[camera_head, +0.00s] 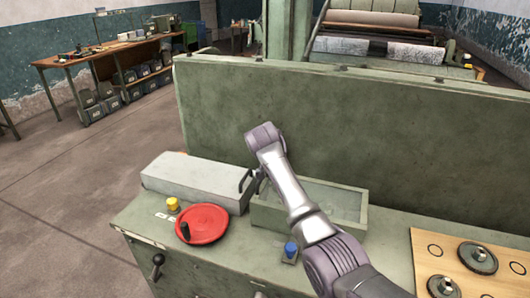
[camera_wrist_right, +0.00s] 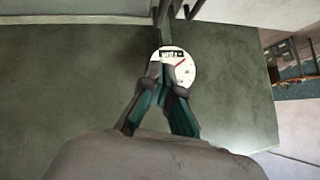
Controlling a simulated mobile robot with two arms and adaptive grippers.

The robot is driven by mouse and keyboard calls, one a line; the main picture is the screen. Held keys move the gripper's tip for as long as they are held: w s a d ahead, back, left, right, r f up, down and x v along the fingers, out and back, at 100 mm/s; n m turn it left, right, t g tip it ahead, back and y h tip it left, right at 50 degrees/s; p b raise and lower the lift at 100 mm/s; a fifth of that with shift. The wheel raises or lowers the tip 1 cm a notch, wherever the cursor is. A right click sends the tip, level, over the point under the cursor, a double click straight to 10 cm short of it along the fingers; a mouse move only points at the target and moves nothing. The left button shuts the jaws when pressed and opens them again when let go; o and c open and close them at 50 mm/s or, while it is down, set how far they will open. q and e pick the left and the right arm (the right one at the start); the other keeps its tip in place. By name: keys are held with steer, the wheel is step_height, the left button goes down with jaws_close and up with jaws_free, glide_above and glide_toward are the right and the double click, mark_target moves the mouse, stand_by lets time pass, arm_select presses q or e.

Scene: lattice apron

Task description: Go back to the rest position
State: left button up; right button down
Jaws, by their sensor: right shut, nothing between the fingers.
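My right arm comes in from the lower right of the head view and bends down at its far end. My right gripper (camera_head: 245,181) is partly hidden behind the arm, between the pale grey box and the green open tray. In the right wrist view the fingers of my right gripper (camera_wrist_right: 167,72) are drawn together with nothing between them. My left gripper is not in view.
The green bench (camera_head: 150,222) carries a pale grey box (camera_head: 185,178), a green open tray (camera_head: 335,203), a red handwheel (camera_head: 205,226), a yellow knob (camera_head: 173,204), a blue knob (camera_head: 290,249) and a wooden board (camera_head: 430,243) with dark discs. A tall green panel (camera_head: 360,125) stands behind.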

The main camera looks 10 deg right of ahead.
steer(key=s+f+n+g, duration=0.1)
steer(key=s+f, duration=0.5)
steer(key=s, duration=0.2)
steer(key=s+d+f+n+g+y, duration=0.1)
steer(key=s+f+n, duration=0.1)
steer(key=s+f, duration=0.4)
steer(key=s+f+n, duration=0.1)
steer(key=s+f, duration=0.5)
steer(key=s, duration=0.5)
steer(key=shift+d+f+n+g+b, duration=0.1)
steer(key=shift+d+n+g+b, duration=0.2)
steer(key=shift+g, duration=0.1)
steer(key=s+f+n+g+y, duration=0.1)
steer(key=s+n+g+y, duration=0.35)
steer(key=s, duration=2.35)
step_height(320, 180, down, 28)
steer(key=s+n+h, duration=0.1)
steer(key=s+h, duration=0.1)
steer(key=h, duration=0.1)
steer(key=s+d+f, duration=0.2)
steer(key=s+f, duration=1.2)
steer(key=s, duration=0.1)
steer(key=shift+s+d+f+g, duration=0.3)
steer(key=shift+s+d+g, duration=0.05)
steer(key=shift+s+d, duration=0.05)
